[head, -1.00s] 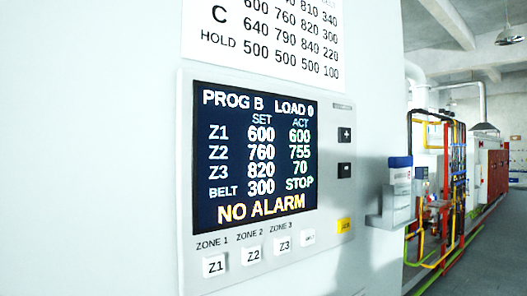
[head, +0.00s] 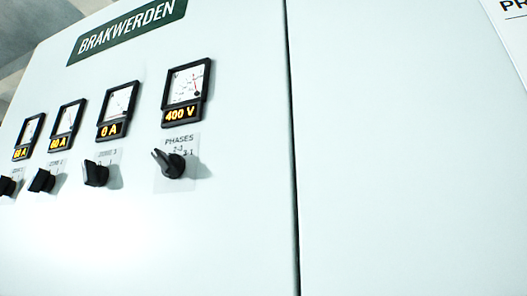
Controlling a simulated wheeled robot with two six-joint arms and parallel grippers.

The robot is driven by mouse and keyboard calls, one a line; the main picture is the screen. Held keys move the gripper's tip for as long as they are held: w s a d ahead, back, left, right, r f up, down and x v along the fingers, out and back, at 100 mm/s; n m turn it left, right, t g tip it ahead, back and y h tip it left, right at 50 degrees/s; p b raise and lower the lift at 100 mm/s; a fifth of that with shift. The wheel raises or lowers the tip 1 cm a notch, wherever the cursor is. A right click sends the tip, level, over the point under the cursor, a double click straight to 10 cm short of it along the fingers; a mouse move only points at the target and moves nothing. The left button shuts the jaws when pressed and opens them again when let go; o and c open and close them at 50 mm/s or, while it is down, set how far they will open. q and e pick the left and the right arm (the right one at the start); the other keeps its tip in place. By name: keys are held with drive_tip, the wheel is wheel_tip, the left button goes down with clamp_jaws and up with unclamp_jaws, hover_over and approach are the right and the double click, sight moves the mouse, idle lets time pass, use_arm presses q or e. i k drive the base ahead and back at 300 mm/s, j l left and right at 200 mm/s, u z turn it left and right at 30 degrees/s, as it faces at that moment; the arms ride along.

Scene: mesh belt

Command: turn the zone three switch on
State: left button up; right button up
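The zone three switch (head: 96,173) is a black rotary knob on a pale cabinet front, in the head view left of centre. Its small label is hard to read but appears to end in 3. The meter above it (head: 118,110) shows 0 A. The knob's exact setting is too small to tell. Neither of my grippers is in view.
Two similar black knobs (head: 42,180) sit to its left, under meters showing 60 A. A phases selector (head: 170,162) sits to its right under a 400 V meter (head: 187,95). A dark vertical seam (head: 292,150) divides the cabinet front.

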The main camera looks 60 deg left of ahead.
sight(94, 176)
drive_tip(key=u, duration=1.2)
